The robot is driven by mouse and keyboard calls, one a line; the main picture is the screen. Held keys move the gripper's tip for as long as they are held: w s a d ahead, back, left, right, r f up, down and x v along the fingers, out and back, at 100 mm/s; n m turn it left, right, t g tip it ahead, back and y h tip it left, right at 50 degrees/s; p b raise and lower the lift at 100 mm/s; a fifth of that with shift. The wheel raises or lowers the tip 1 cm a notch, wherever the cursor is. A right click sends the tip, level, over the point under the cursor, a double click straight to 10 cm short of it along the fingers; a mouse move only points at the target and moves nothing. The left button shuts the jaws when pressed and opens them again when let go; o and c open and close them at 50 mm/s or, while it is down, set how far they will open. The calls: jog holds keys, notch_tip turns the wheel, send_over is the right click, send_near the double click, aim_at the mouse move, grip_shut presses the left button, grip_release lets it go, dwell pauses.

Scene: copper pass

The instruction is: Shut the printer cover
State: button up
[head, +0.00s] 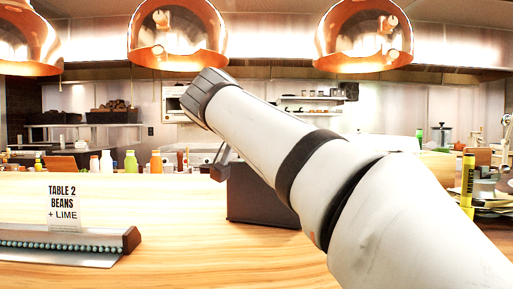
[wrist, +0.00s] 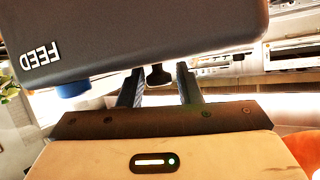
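The printer (head: 262,200) is a dark box on the wooden counter, partly hidden behind my arm in the head view. In the wrist view a large dark grey body marked FEED (wrist: 40,55), with the lettering upside down, fills the top left. A blue part (wrist: 73,90) shows under its edge. I cannot tell how far the cover stands open. My gripper (wrist: 160,70) has its two dark fingers apart, close to the grey body's lower edge. A small dark knob-like piece shows between them; contact with it is unclear. In the head view only a dark gripper part shows, left of the printer.
A ticket rail (head: 70,248) with teal beads holds a ticket (head: 64,205) reading TABLE 2 BEANS + LIME at the left. Several bottles (head: 130,161) stand behind the counter. Copper lamps (head: 178,38) hang above. A yellow item (head: 467,180) stands at the right.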

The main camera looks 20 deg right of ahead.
jog(key=shift+f, duration=0.5)
jog(key=shift+s, duration=0.1)
jog(key=p+v, duration=0.2)
jog(key=v, duration=0.6)
jog(key=shift+r, duration=0.35)
